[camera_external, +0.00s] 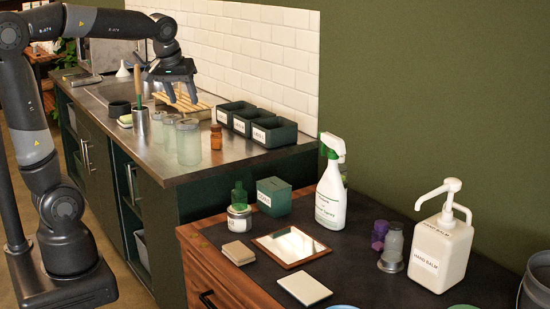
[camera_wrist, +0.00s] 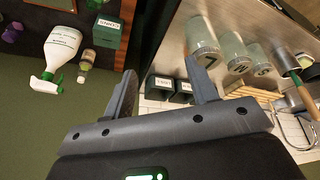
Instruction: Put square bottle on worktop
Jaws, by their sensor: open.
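A small green bottle (camera_external: 239,195), with an angular look, stands among the things on the dark-topped wooden cabinet, at or just behind a labelled jar (camera_external: 239,218); I cannot tell if it rests on it. A squarish white pump bottle (camera_external: 440,252) marked hand balm stands at the right of the same cabinet. The metal worktop (camera_external: 150,158) is the long counter at left. My gripper (camera_external: 180,98) is open and empty above the worktop, well away from both bottles. Its spread fingers also show in the wrist view (camera_wrist: 162,75).
Frosted jars (camera_external: 188,142), a brown bottle (camera_external: 216,137), a metal cup (camera_external: 141,127) and labelled dark bins (camera_external: 273,132) stand on the worktop. A spray bottle (camera_external: 331,195), green box (camera_external: 274,197) and mirror (camera_external: 290,246) crowd the cabinet. The worktop's front strip is clear.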

